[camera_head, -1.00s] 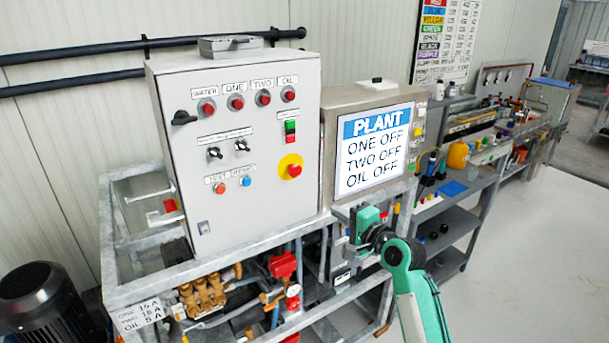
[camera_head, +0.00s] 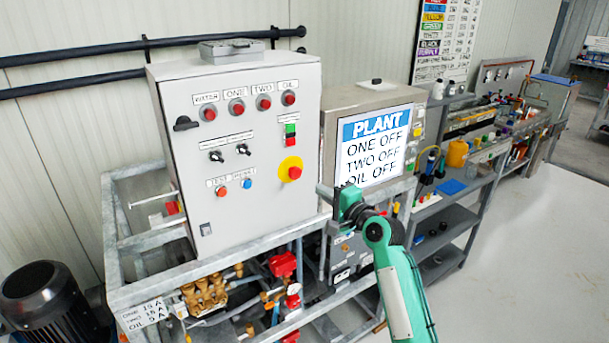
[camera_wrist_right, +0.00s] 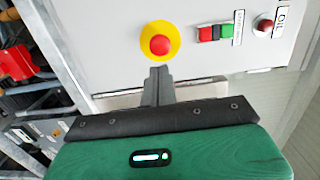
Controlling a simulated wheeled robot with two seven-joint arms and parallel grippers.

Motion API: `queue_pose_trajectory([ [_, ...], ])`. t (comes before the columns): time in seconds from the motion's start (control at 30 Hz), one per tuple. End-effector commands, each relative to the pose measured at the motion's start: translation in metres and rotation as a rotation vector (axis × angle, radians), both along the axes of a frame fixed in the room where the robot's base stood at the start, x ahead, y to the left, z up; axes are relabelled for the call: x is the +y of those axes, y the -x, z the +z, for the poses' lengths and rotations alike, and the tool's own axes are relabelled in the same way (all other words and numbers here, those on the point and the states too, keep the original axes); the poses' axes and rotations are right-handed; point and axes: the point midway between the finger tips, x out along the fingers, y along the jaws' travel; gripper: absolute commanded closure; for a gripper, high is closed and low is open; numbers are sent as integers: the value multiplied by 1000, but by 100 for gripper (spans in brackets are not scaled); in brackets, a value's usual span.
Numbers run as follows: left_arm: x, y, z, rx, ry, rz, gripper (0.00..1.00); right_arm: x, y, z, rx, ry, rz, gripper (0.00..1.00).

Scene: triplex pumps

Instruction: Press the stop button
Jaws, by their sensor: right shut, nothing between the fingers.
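A red mushroom button (camera_head: 295,172) on a yellow disc sits low on the right of the grey control cabinet's front. It also shows in the right wrist view (camera_wrist_right: 160,45), just beyond my fingertips. Above it is a small block with a green button (camera_head: 291,128) over a red button (camera_head: 290,143); its label is too small to read. My right gripper (camera_head: 323,191) is shut and empty, to the lower right of the mushroom button. In the right wrist view its fingers (camera_wrist_right: 158,72) point at the yellow disc, with no clear contact. My left gripper is not in view.
The cabinet (camera_head: 245,215) also carries red lamps, black knobs and two small buttons. A screen (camera_head: 375,145) reading PLANT, ONE OFF, TWO OFF, OIL OFF stands close behind my right gripper. Pipes and red valves (camera_head: 283,265) lie below. Open floor (camera_head: 530,240) is at right.

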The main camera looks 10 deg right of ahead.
Motion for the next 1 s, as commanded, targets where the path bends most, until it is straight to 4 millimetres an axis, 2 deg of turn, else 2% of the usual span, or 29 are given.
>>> queue_pose_trajectory([
  [0.03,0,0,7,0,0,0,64,5,-9,3,3,-1,1,100],
  [0.2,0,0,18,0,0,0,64,19,-34,4,1,0,1,100],
  [0.5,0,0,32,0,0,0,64,35,-65,2,1,0,0,100],
  [1.0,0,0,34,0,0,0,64,39,-72,0,0,1,0,100],
])
